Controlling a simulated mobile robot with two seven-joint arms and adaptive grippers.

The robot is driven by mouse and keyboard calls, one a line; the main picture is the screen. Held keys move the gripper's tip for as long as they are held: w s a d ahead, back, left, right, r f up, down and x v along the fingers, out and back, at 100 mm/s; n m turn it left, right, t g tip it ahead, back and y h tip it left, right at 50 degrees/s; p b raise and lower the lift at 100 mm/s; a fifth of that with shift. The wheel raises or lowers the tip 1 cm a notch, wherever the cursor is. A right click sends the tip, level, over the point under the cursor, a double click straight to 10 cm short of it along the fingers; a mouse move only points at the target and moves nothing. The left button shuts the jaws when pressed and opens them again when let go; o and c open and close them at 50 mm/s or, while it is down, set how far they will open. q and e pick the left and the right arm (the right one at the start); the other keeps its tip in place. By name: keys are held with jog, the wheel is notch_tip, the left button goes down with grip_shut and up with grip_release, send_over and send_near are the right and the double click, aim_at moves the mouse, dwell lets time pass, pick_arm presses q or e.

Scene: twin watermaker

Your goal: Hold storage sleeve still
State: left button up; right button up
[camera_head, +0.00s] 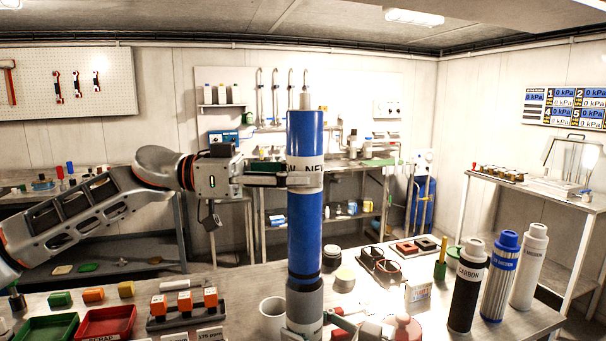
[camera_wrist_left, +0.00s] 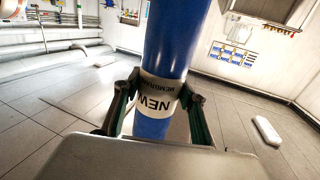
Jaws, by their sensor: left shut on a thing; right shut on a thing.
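A tall blue membrane (camera_head: 305,231) stands upright with a white label reading NEW; the wrist view shows it too (camera_wrist_left: 174,40). My left gripper (camera_head: 300,180) is shut around it at the label, with one finger on each side in the left wrist view (camera_wrist_left: 162,92). The membrane's lower end goes into a grey storage sleeve (camera_head: 304,304), which stands upright at the table's front.
A white cup (camera_head: 272,312) stands close left of the sleeve. Red (camera_head: 106,322) and green (camera_head: 48,328) trays and orange-topped blocks (camera_head: 184,302) lie further left. Black (camera_head: 467,290), blue (camera_head: 499,278) and white (camera_head: 529,268) filter cartridges stand at right.

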aim_at(303, 262)
pick_arm(q)
jog(key=shift+f, duration=8.35)
